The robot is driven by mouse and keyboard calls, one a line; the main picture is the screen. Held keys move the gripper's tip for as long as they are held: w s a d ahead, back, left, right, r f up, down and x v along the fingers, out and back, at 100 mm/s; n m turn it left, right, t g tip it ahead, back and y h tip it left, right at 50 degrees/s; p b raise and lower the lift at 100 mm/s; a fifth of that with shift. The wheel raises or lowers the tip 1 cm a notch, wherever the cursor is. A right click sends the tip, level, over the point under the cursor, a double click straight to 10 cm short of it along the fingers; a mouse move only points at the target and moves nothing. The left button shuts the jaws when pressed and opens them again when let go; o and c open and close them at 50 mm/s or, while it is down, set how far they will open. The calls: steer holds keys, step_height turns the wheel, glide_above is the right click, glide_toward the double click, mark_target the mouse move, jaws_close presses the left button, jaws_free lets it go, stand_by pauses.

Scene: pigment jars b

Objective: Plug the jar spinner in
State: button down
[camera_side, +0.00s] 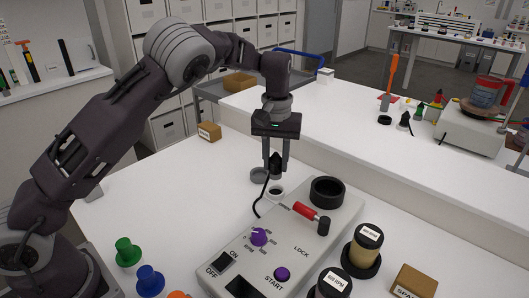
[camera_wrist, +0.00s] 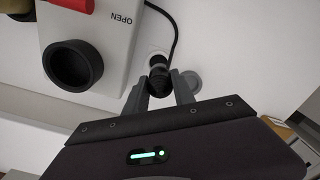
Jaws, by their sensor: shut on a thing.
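The jar spinner (camera_side: 290,245) is a pale grey box in the side view, with purple knobs, a red-handled lever, an OFF/ON switch and a black round cup. My gripper (camera_side: 276,166) is above the white table just behind it, shut on a black plug (camera_side: 276,158). The plug's black cord loops down towards the spinner. The wrist view shows the plug (camera_wrist: 159,82) between my fingers, with the cord running off the top. Below the gripper are a grey round fitting (camera_side: 259,175) and a pale ring with a dark centre (camera_side: 277,192). Whether the plug touches either is unclear.
Dark-lidded jars (camera_side: 363,249) and a cardboard box (camera_side: 415,283) stand right of the spinner. Green (camera_side: 126,251) and blue (camera_side: 149,281) pegs stand at front left. A small box (camera_side: 209,131) sits behind left. A raised white ledge runs behind; the table left of the spinner is mostly clear.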

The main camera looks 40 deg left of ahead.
mark_target(276, 178)
steer(key=shift+s+d, duration=0.1)
steer(key=shift+d, duration=0.1)
steer(key=shift+f, duration=2.65)
steer(key=shift+s+f, duration=0.1)
steer(key=shift+f, duration=0.2)
steer(key=c, duration=1)
jaws_free()
steer(key=shift+o, duration=0.2)
steer(key=shift+r, duration=0.1)
